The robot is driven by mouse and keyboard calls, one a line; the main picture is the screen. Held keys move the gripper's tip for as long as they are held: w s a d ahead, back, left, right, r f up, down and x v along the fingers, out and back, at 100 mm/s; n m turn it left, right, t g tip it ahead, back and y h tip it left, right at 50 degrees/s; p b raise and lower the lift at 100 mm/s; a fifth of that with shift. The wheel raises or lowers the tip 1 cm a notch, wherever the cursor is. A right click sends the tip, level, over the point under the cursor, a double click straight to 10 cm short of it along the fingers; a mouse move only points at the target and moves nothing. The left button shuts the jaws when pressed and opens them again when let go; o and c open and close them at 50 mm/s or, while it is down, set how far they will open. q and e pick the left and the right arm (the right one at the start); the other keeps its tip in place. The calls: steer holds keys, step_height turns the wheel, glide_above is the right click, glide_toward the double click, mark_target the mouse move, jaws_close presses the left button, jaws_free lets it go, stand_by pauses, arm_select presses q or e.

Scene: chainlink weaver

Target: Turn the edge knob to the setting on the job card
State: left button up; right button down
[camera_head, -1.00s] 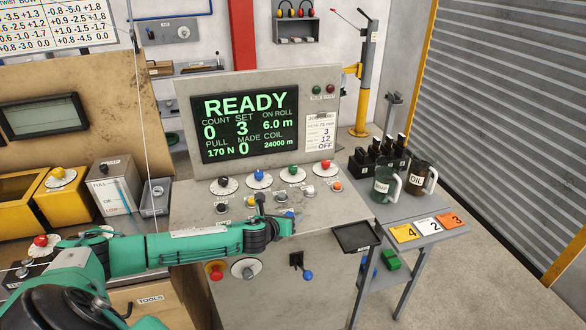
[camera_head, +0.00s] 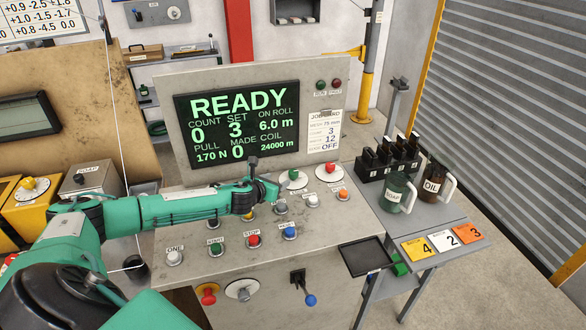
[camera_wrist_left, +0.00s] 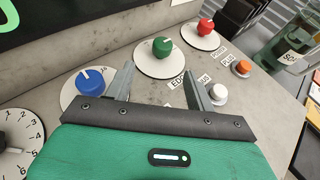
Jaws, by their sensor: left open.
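The edge knob is a green knob (camera_head: 294,175) on a round white dial, in the back row of the console. In the left wrist view the green knob (camera_wrist_left: 162,46) stands ahead of the fingers, with a label partly reading "ED" beside its dial. The dial's setting is too small to read. My left gripper (camera_head: 272,187) is open and empty, just left of the green knob in the head view. In the left wrist view the gripper's fingers (camera_wrist_left: 160,86) are apart, with bare panel between them. The job card (camera_head: 325,130) shows 3, 12 and OFF on its lower lines. My right gripper is not in view.
A red knob (camera_head: 329,169) stands right of the green one. A blue knob (camera_wrist_left: 90,80) is close to the left finger. White (camera_wrist_left: 218,93) and orange (camera_wrist_left: 242,68) buttons lie nearby. The screen (camera_head: 238,125) reads READY. A black tray (camera_head: 366,257) hangs at the right.

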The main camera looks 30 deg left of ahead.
mark_target(292, 172)
arm_select(q)
steer(key=shift+w+d+r, duration=0.2)
steer(key=shift+w, duration=0.05)
steer(key=p+x, duration=0.1)
steer(key=x, duration=0.2)
steer(key=shift+d, duration=0.15)
steer(key=x, duration=0.3)
steer(key=shift+w+f+p, duration=0.15)
steer(key=shift+w+p, duration=0.1)
steer(key=shift+p, duration=0.1)
steer(key=shift+w+f, duration=0.15)
steer(key=shift+w, duration=0.2)
steer(key=x, duration=0.3)
steer(key=shift+w+f, duration=0.15)
steer(key=shift+w, duration=0.15)
steer(key=shift+w+f, duration=0.1)
steer(key=shift+w, duration=0.15)
steer(key=shift+w+f, duration=0.15)
steer(key=shift+w, duration=0.15)
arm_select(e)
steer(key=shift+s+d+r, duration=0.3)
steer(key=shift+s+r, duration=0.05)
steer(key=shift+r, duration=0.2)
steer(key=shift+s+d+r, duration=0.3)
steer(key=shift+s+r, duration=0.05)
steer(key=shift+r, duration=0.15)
